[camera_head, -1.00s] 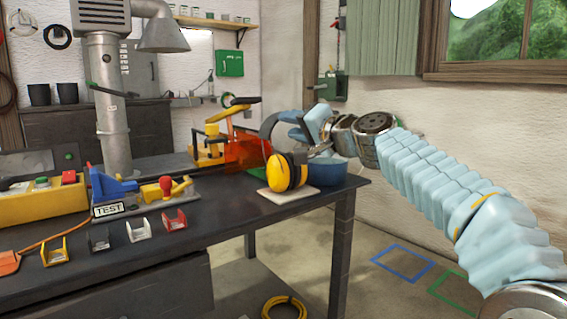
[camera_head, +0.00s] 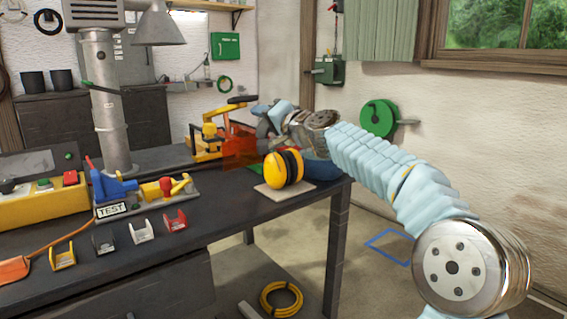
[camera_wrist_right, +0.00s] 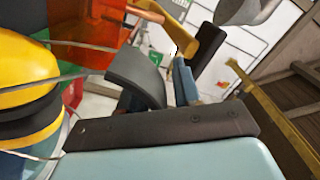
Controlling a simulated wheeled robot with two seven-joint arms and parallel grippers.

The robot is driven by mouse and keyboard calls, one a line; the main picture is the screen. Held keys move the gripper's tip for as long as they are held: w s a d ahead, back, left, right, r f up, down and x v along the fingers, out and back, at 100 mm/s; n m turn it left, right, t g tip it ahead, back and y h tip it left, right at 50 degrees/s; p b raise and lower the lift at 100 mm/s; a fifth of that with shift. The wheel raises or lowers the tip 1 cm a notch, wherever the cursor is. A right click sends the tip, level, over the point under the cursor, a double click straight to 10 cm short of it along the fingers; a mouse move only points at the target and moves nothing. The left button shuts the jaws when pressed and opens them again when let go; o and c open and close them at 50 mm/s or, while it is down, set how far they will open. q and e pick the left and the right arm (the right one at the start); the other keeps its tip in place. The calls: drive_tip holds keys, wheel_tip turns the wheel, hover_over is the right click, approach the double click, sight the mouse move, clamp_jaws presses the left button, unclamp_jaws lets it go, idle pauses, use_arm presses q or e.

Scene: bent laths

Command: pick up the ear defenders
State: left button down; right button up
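The ear defenders (camera_head: 284,168), with yellow cups and black cushions, stand on a pale square pad (camera_head: 272,192) near the right end of the dark workbench. Their dark headband rises toward my right gripper (camera_head: 268,118), which is at the headband, above and behind the cups. In the right wrist view a yellow cup (camera_wrist_right: 25,70) is at the left edge, and thin wires run to the curved dark headband (camera_wrist_right: 138,75). A dark finger pad of my right gripper (camera_wrist_right: 160,130) lies close below the headband. Whether the fingers grip it is unclear. My left gripper is not in view.
A yellow clamp with an orange see-through guard (camera_head: 240,148) stands just left of the ear defenders. A blue bowl (camera_head: 322,169) is behind them, partly hidden by my arm. Several coloured holders and a TEST fixture (camera_head: 112,209) occupy the bench's left part.

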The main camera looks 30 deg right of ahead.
clamp_jaws()
idle(1.2)
